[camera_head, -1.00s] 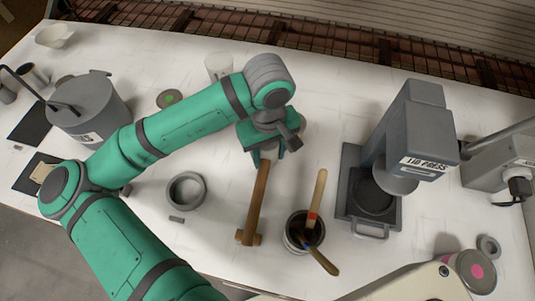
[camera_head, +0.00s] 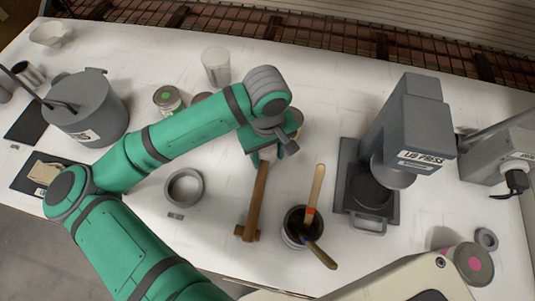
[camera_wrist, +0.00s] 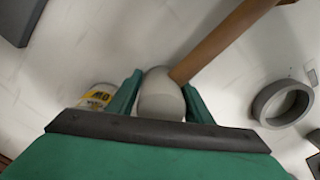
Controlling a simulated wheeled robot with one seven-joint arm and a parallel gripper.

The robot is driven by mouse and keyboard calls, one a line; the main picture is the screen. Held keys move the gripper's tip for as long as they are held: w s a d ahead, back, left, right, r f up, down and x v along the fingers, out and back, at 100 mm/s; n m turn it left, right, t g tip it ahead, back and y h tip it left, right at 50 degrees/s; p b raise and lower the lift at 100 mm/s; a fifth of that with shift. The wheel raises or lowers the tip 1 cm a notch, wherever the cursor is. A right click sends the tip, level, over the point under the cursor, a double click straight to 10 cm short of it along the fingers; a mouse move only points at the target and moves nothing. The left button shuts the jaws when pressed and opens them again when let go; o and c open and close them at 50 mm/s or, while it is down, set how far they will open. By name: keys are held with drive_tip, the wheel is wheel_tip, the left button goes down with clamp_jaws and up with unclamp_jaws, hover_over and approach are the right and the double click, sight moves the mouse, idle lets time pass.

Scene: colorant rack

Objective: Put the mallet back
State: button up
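The mallet (camera_head: 258,195) lies on the white bench, its wooden handle running down the head view to a short wooden crosspiece. Its pale grey rounded head shows in the wrist view (camera_wrist: 161,97); in the head view my gripper hides that end. My gripper (camera_head: 264,155) is over the head end. In the wrist view its two green fingers (camera_wrist: 161,88) are apart, one on each side of the head, very close to it. I see no clear sign of them clamping it.
A pot with brushes (camera_head: 296,230) stands right of the handle and a grey ring (camera_head: 184,187) lies left of it. A can with a yellow label (camera_wrist: 97,96) is close beside the left finger. The lid press (camera_head: 412,130) stands to the right.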

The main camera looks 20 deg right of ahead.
drive_tip(key=shift+a+f, duration=0.2)
drive_tip(key=shift+a, duration=0.15)
drive_tip(key=shift+r, duration=0.55)
wheel_tip(320, 180, up, 10)
drive_tip(key=shift+w+d+r, duration=0.15)
drive_tip(key=shift+r, duration=0.05)
drive_tip(key=shift+d+r, duration=0.1)
drive_tip(key=shift+r, duration=0.55)
